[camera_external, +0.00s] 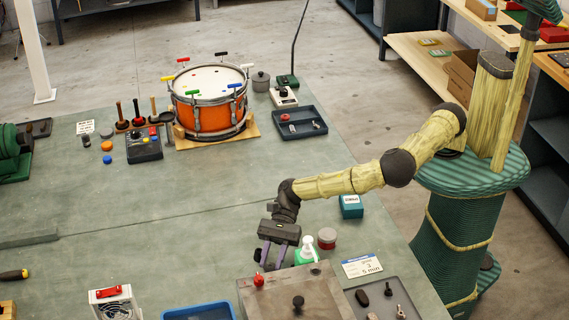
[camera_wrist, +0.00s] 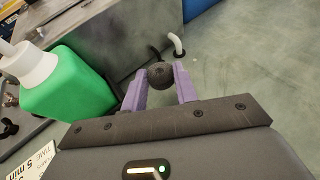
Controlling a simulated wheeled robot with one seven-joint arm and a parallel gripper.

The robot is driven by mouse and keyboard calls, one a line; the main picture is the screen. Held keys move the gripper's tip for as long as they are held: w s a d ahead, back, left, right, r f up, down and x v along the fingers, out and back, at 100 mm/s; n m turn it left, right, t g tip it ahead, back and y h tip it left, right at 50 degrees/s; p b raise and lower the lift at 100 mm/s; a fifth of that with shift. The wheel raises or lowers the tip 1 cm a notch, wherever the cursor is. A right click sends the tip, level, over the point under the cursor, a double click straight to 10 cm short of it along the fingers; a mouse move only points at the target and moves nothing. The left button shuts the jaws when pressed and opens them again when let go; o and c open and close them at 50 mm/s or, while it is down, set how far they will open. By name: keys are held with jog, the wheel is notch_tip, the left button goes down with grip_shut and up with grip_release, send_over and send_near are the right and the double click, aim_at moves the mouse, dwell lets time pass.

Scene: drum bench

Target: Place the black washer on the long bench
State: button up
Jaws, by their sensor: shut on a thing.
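My gripper (camera_external: 270,262) hangs low over the front part of the large green-grey bench (camera_external: 170,220), just left of a green bottle. In the wrist view its purple fingers (camera_wrist: 160,84) are shut on a dark round piece (camera_wrist: 161,74), which looks like the black washer. The piece sits between the fingertips, and a hole in it is hard to make out.
A grey metal box (camera_external: 297,293) with a red knob stands right beside my gripper, with the green bottle (camera_external: 306,250) behind it. A blue tray (camera_external: 198,312) lies front left. An orange drum (camera_external: 210,105) stands at the back. The bench middle is clear.

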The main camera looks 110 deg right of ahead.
aim_at(272, 267)
jog(key=shift+f, duration=1.8)
jog(key=shift+f, duration=0.2)
jog(key=o, duration=0.7)
jog(key=shift+c, duration=0.2)
jog(key=shift+r, duration=0.1)
jog(key=shift+r, duration=0.1)
jog(key=b+v, duration=0.1)
jog(key=v, duration=1.1)
jog(key=shift+r, duration=0.1)
